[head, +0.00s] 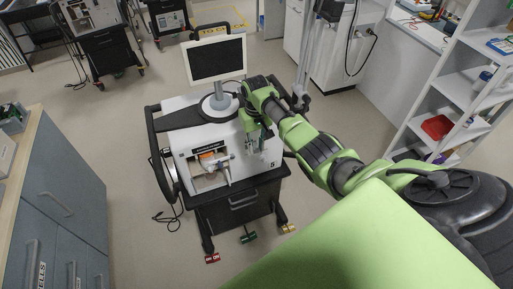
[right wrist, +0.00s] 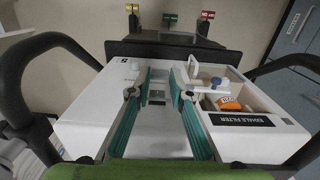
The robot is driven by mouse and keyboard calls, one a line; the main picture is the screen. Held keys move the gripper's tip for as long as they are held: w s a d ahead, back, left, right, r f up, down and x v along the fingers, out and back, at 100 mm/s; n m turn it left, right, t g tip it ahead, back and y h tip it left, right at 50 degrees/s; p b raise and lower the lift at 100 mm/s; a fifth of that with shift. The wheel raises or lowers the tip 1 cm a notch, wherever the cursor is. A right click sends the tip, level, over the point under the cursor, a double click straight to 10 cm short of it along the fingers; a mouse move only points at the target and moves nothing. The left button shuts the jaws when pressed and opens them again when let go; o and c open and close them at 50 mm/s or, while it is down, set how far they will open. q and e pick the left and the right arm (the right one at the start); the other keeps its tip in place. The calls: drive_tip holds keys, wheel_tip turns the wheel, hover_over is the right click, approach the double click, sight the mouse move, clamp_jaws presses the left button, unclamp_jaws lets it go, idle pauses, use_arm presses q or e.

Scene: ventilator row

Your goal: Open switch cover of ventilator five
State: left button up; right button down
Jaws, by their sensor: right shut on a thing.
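Ventilator five (head: 222,132) is a white box on a black wheeled cart, with a screen on top and a "5" on its front right. It also fills the right wrist view (right wrist: 85,108). My right gripper (head: 260,142) is down at the right part of its front. In the right wrist view, its two teal fingers (right wrist: 160,88) are closed on a small pale piece, which looks like the switch cover (right wrist: 157,93). The fingers hide part of it, and I cannot tell how far it is open. My left gripper is not in view.
An open bay with an orange part (right wrist: 230,103) and a white fitting (head: 222,168) is beside the gripper, by the "EXHALE FILTER" label. Grey drawers (head: 50,195) stand at left, shelves (head: 455,90) at right. Other ventilators (head: 90,18) stand behind.

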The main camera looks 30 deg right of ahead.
idle(0.3)
drive_tip(key=c, duration=1.8)
unclamp_jaws()
drive_tip(key=shift+w, duration=0.1)
drive_tip(key=shift+c, duration=0.2)
wheel_tip(320, 180, up, 12)
drive_tip(key=shift+w, duration=0.25)
drive_tip(key=shift+d, duration=0.1)
